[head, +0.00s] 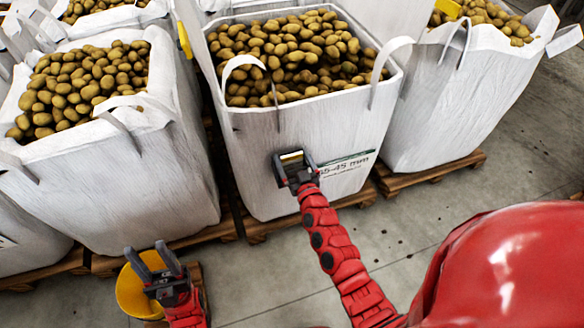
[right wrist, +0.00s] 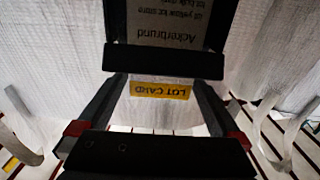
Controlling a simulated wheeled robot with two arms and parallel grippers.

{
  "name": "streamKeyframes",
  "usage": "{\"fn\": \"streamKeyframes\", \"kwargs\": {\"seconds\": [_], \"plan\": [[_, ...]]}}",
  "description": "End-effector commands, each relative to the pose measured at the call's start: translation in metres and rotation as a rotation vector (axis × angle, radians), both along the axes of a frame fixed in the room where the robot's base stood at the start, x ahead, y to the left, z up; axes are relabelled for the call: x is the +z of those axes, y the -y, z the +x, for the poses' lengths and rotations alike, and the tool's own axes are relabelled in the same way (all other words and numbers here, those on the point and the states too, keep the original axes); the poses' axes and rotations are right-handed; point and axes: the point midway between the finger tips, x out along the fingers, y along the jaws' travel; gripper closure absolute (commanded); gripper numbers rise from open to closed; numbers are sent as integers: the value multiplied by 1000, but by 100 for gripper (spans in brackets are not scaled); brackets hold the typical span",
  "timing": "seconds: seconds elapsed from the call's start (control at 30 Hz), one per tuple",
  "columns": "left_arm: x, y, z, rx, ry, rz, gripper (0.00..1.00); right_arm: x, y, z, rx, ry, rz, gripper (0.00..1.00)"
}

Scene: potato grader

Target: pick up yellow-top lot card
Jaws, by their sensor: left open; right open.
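The yellow-top lot card (head: 291,157) is on the front of the middle white bag in the head view, mostly hidden by my right gripper (head: 294,163). In the right wrist view its yellow strip, reading LOT CARD (right wrist: 160,90), appears upside down between my open fingers. Printed text shows on a grey part above it, and a dark bar crosses between. I cannot tell whether the fingers touch the card. My left gripper (head: 147,250) is open and empty at lower left, above a yellow bucket (head: 130,292).
The middle bag (head: 250,165) is full of potatoes and stands on a wooden pallet (head: 254,231). Other full bags stand left (head: 100,200) and right (head: 455,110). Looped straps stick out from the bags. Concrete floor (head: 270,280) in front is mostly clear.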

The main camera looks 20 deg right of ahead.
Motion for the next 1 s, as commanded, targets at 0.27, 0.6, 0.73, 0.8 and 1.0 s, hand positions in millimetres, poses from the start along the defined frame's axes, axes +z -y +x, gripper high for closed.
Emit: {"fn": "streamKeyframes", "kwargs": {"seconds": [0.27,0.6,0.73,0.8,1.0], "plan": [[-5,0,0,0,0,0,52,2,-2,33,1,2,-1,0],[-5,0,0,0,0,0,52,1,-2,32,0,0,0,32],[-5,0,0,0,0,0,52,1,-2,32,0,0,0,56],[-5,0,0,0,0,0,52,1,-2,32,0,0,0,68],[-5,0,0,0,0,0,52,1,-2,32,0,-1,0,94]]}}
